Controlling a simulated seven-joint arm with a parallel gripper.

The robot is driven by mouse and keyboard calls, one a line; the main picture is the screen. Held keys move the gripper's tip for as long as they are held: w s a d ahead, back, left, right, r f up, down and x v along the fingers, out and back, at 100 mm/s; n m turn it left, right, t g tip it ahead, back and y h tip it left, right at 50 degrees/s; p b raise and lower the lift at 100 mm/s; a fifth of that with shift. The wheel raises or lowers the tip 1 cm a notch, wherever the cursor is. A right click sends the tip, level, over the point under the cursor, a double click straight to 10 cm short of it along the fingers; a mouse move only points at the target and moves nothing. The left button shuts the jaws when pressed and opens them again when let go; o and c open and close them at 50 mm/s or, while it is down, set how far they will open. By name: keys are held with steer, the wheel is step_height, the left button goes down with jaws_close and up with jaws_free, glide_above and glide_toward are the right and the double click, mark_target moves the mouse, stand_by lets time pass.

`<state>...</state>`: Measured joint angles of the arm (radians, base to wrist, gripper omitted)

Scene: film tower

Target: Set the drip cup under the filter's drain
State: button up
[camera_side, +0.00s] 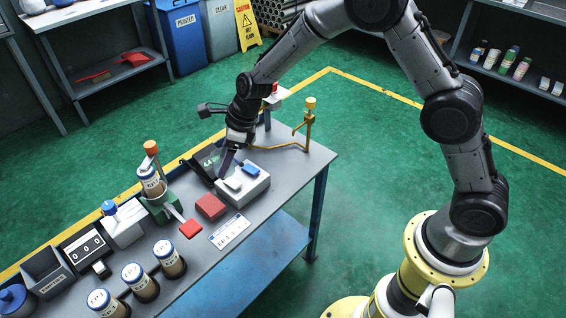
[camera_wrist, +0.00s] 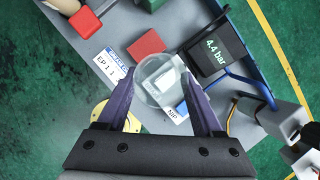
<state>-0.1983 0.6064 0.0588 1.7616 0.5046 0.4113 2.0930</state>
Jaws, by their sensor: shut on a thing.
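My gripper (camera_wrist: 160,92) has its two purple fingers on either side of a clear round cup (camera_wrist: 148,82), which looks like the drip cup. The cup is see-through, with a grey box showing behind it. In the side view my gripper (camera_side: 225,172) points down beside the grey box (camera_side: 250,190); the cup cannot be made out there. A white block with a red top (camera_side: 272,98) stands at the table's far end, behind my wrist, and may be the filter. A white block (camera_wrist: 283,118) also shows at the right of the wrist view. I cannot make out the drain.
A black display reading 4.4 bar (camera_wrist: 216,50) stands close to the right finger. A yellow pipe with a brass valve (camera_side: 309,118) rises at the table's far corner. A red block (camera_side: 210,206), a label card (camera_side: 229,231) and several jars (camera_side: 133,275) occupy the nearer table.

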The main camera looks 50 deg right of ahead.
steer(key=s+d+f+m+h, duration=0.1)
steer(key=s+d+f+m, duration=0.25)
steer(key=s+d, duration=0.3)
steer(key=s+d+f+m+t+h, duration=0.1)
steer(key=s+d+f+m+h, duration=0.15)
steer(key=s+d+m, duration=0.35)
steer(key=s+d+f+m+h, duration=0.1)
steer(key=s+d+f+m, duration=0.2)
steer(key=s+d, duration=0.35)
steer(key=shift+n, duration=0.25)
steer(key=w+d, duration=0.1)
steer(key=w, duration=0.4)
steer(key=w+d, duration=0.1)
steer(key=w, duration=0.4)
steer(key=w+d, duration=0.2)
steer(key=w, duration=0.3)
steer(key=shift+w, duration=0.4)
steer(key=shift+w+f, duration=0.1)
steer(key=shift+f, duration=1.7)
steer(key=shift+f, duration=0.15)
steer(key=o, duration=1.3)
